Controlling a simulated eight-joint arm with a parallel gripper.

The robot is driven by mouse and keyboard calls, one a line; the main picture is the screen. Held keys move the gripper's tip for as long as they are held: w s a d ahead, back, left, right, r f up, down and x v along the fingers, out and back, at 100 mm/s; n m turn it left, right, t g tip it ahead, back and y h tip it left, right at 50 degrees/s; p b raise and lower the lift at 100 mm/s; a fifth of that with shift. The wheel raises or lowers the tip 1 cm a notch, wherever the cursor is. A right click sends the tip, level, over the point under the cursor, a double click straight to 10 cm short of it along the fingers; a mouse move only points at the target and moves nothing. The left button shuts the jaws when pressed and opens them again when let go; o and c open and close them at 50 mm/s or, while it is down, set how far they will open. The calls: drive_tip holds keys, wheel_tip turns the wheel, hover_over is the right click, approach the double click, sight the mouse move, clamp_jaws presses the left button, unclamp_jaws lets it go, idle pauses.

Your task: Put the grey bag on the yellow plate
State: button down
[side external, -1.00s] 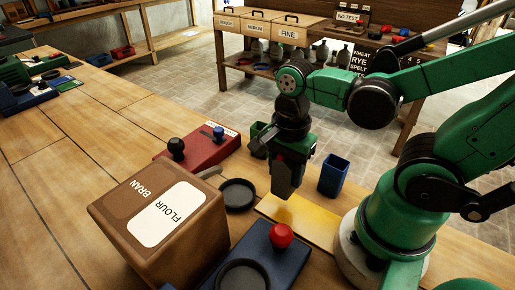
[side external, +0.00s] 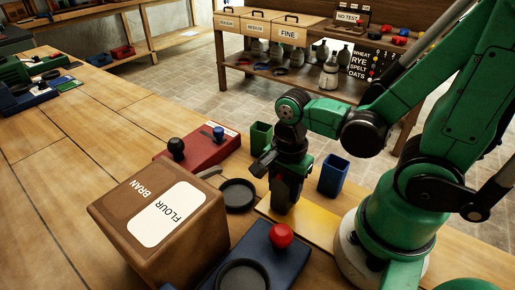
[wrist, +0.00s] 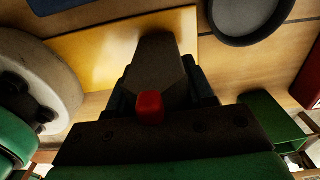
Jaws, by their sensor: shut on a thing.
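The yellow plate (side external: 316,224) lies flat on the bench beside my arm's base. It also shows in the wrist view (wrist: 88,48). My gripper (side external: 284,208) points down over the plate's far left part, with its tip low, at or just above the surface. In the wrist view my gripper (wrist: 155,50) is shut on a dark grey shape, which I take for the grey bag (wrist: 156,62). The jaws and shadow hide much of it, and I cannot tell whether it touches the plate.
A brown FLOUR box (side external: 165,225), a navy box (side external: 258,256) with a red knob (side external: 281,235) and a black round dish (side external: 238,194) stand left of the plate. A blue bin (side external: 333,176), a green bin (side external: 262,136) and a red box (side external: 205,150) are behind.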

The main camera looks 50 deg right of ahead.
drive_tip(key=shift+c, duration=1.6)
unclamp_jaws()
drive_tip(key=shift+f, duration=0.1)
wheel_tip(320, 180, up, 12)
drive_tip(key=shift+w+n+t, duration=0.3)
drive_tip(key=shift+w+n, duration=0.05)
drive_tip(key=shift+n, duration=0.45)
drive_tip(key=w+f+n+t, duration=0.1)
drive_tip(key=w+n+t, duration=0.5)
drive_tip(key=n, duration=1)
drive_tip(key=shift+w+d+f+t, duration=0.15)
drive_tip(key=shift+w+d+t, duration=0.1)
drive_tip(key=shift+w+t, duration=0.1)
